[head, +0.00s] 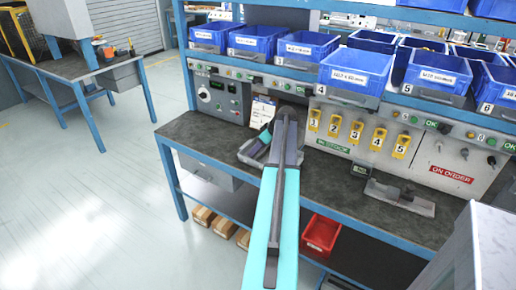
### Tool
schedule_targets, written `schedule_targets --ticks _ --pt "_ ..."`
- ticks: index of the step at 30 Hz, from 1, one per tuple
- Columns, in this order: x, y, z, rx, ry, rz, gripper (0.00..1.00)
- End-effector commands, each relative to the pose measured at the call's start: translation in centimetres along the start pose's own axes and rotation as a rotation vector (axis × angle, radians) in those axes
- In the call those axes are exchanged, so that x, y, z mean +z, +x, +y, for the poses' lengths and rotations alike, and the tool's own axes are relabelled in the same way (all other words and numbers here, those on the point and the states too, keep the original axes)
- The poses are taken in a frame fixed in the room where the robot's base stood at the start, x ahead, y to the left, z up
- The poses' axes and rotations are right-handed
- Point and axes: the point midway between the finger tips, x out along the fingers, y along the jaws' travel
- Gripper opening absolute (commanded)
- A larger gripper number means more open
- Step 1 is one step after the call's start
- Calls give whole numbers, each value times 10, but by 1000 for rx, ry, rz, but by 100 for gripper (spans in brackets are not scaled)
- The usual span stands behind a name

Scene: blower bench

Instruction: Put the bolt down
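My arm, cyan and dark grey, reaches up from the bottom middle over the workbench (215,137) in the head view. Its far end is above the bench, in front of the control panel. I cannot make out my gripper's fingers; the arm hides that area. No bolt can be seen, neither in the gripper nor on the bench. A small grey tray-like shape (246,155) lies on the bench just left of the arm, partly covered by it and by a cyan part.
Blue bins (355,72) line the shelf above the bench. Yellow numbered holders (356,132) hang on the panel. A grey fixture (401,198) stands on the bench at right. A red bin (321,233) is on the lower shelf. The bench's left end is clear.

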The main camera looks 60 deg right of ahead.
Motion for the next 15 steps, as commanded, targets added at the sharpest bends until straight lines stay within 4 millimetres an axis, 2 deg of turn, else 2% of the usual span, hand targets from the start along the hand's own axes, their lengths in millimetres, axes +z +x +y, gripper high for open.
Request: schedule_targets --ticks 6,7,9,10,15 --pt "2 3 0 0 0 0 30" --pt "1 2 0 0 0 0 56" --pt "1 2 0 0 0 0 67" --pt "1 2 0 0 0 0 71" --pt "1 2 0 0 0 0 71"
